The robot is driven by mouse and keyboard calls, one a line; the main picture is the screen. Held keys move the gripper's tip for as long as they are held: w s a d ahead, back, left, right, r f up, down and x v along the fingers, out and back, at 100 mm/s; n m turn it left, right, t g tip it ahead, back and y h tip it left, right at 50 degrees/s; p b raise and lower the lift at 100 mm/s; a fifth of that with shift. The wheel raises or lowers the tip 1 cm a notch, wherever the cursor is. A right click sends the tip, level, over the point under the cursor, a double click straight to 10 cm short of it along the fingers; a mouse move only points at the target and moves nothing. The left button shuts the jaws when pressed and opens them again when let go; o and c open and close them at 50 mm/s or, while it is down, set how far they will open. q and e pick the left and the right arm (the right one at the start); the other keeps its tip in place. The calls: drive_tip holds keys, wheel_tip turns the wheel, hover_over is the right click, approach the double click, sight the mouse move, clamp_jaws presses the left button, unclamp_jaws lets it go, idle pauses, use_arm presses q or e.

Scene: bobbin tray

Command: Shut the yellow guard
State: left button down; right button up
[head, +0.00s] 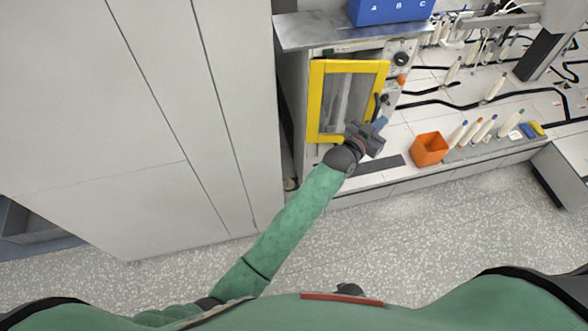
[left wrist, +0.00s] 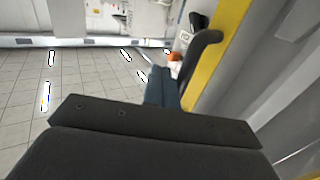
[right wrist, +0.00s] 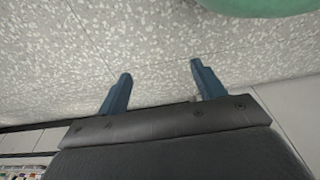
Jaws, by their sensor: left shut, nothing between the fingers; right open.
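The yellow guard (head: 316,95) is a yellow frame around a clear pane on the front of the grey machine in the head view. A dark handle (head: 380,103) stands on its right side. In the left wrist view the yellow frame (left wrist: 217,50) runs along the right, with the dark handle (left wrist: 199,62) beside it. My left gripper (head: 380,124) is shut and empty at the guard's lower right corner, close to the handle; I cannot tell whether they touch. My right gripper (right wrist: 160,85) is open and empty over the speckled floor. How far the guard stands open is unclear.
A blue bin (head: 385,12) sits on the machine's top plate. An orange box (head: 430,149) stands on the bench to the right, with several bobbins beside it. Tall grey cabinets (head: 120,110) fill the left. The floor in front is clear.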

use_arm(q)
drive_tip(key=shift+w+d+b, duration=0.2)
drive_tip(key=shift+w+d, duration=0.05)
drive_tip(key=shift+w, duration=0.6)
drive_tip(key=shift+w+d+b, duration=0.2)
drive_tip(key=shift+w, duration=0.6)
use_arm(e)
drive_tip(key=shift+w+a+r, duration=0.2)
drive_tip(key=shift+r, duration=0.4)
drive_tip(key=shift+w+a+r, duration=0.2)
drive_tip(key=shift+r, duration=0.35)
